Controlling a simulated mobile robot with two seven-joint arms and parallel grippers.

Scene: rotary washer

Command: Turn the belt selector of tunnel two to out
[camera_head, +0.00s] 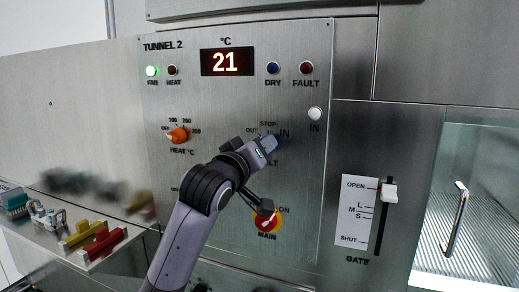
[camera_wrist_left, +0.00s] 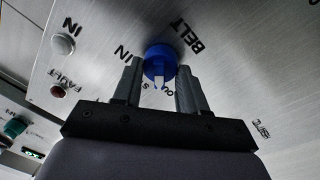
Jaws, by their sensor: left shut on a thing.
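The belt selector is a blue knob (camera_wrist_left: 160,60) on the steel TUNNEL 2 panel (camera_head: 215,100). My left gripper (camera_wrist_left: 158,72) is shut on it, one finger on each side. In the wrist view the knob's white pointer lies between the partly hidden STOP and OUT letters; I cannot tell exactly which it points at. In the head view my left gripper (camera_head: 269,145) covers most of the selector, below the OUT, STOP and IN marks. My right gripper is not in view.
An orange heat knob (camera_head: 177,135) sits left of my gripper. A red and yellow main switch (camera_head: 266,221) is below, close to my arm. A gate slider (camera_head: 389,192) is at right. A shelf (camera_head: 75,240) with coloured handles is at lower left.

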